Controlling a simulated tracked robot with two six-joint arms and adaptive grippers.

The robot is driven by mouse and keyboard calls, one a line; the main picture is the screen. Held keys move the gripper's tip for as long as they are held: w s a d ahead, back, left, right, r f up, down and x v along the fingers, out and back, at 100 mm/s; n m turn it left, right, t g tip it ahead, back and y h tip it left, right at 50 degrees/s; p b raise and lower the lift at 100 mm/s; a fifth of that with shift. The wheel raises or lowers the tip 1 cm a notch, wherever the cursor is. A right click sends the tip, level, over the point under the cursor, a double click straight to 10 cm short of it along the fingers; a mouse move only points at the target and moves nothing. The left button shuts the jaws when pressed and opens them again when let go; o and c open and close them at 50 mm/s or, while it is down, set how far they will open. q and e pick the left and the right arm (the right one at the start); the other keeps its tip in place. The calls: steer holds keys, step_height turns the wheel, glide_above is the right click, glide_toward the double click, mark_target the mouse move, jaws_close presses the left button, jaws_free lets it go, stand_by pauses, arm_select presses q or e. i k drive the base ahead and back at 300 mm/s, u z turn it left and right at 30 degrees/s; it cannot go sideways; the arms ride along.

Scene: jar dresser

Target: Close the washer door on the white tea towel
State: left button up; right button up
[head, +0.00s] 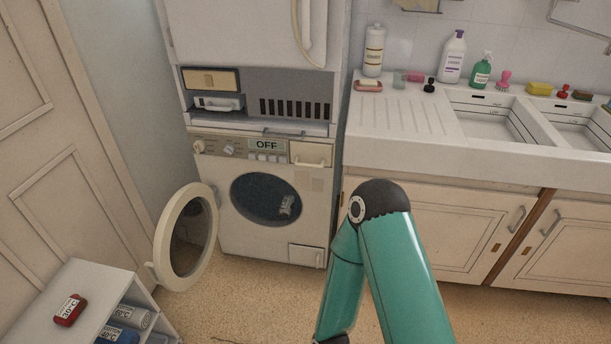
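The washer (272,225) stands in the middle under a white cabinet, with its display reading OFF. Its round door (164,240), a cream ring with dark glass, is swung wide open to the left. The drum opening (254,190) is uncovered and dark inside. A small rolled whitish bundle with dark print, seemingly the white tea towel (287,206), lies in the right part of the drum. Neither of my grippers shows. A teal arm of mine rises at the bottom right, in front of the sink cupboards.
A white shelf unit (85,285) at the lower left carries a red labelled item (69,310) on top and rolled labelled cloths inside. The sink counter (400,140) at right holds bottles, sponges and brushes. A panelled door (60,150) stands at left. Speckled floor (245,300) before the washer is clear.

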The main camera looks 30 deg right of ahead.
mark_target(185, 235)
steer(key=z, duration=0.4)
steer(key=i, duration=0.85)
steer(key=z, duration=0.5)
steer(key=i, duration=0.55)
steer(key=z, duration=0.55)
steer(key=k, duration=1.4)
steer(key=u, duration=0.6)
steer(key=i, duration=0.35)
steer(key=u, duration=0.1)
